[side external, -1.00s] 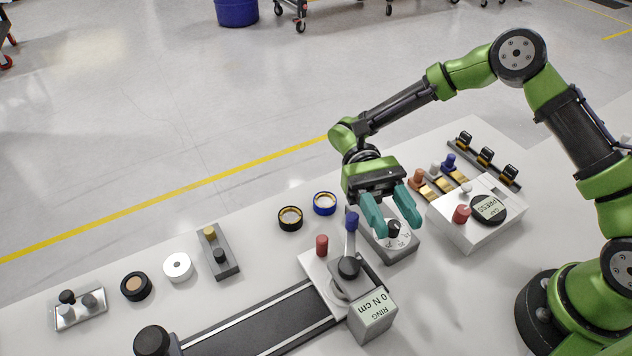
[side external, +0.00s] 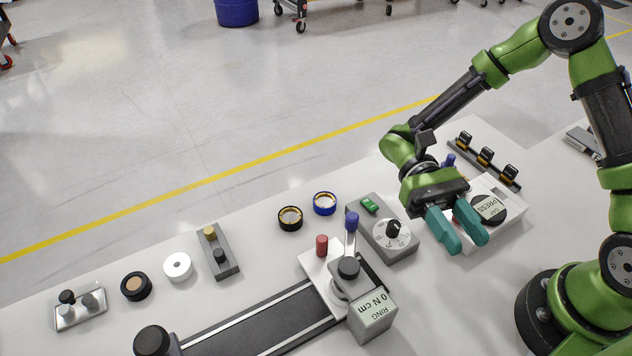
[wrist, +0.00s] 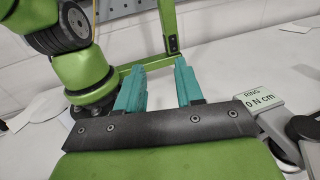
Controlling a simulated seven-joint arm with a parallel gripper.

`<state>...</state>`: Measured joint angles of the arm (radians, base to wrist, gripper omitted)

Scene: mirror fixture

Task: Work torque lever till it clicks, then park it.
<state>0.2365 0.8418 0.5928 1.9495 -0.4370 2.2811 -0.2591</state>
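The torque lever with its blue knob (side external: 351,222) stands on the carriage plate above a grey hub, beside a red post (side external: 321,246). The readout box (side external: 371,315) in front of it shows "RING" and "0 N cm". The readout also shows at the right of the wrist view (wrist: 262,100). My gripper (side external: 466,244) is right of the lever and apart from it, over the bench between the dial box and the press box. Its teal fingers are spread with nothing between them, as the wrist view also shows (wrist: 158,72).
A grey dial box (side external: 403,248) with a green switch stands between lever and gripper. The white press box (side external: 515,232) is close behind the gripper. A dark rail (side external: 245,330) runs left from the lever. Rings (side external: 290,217) and small fixtures line the left bench.

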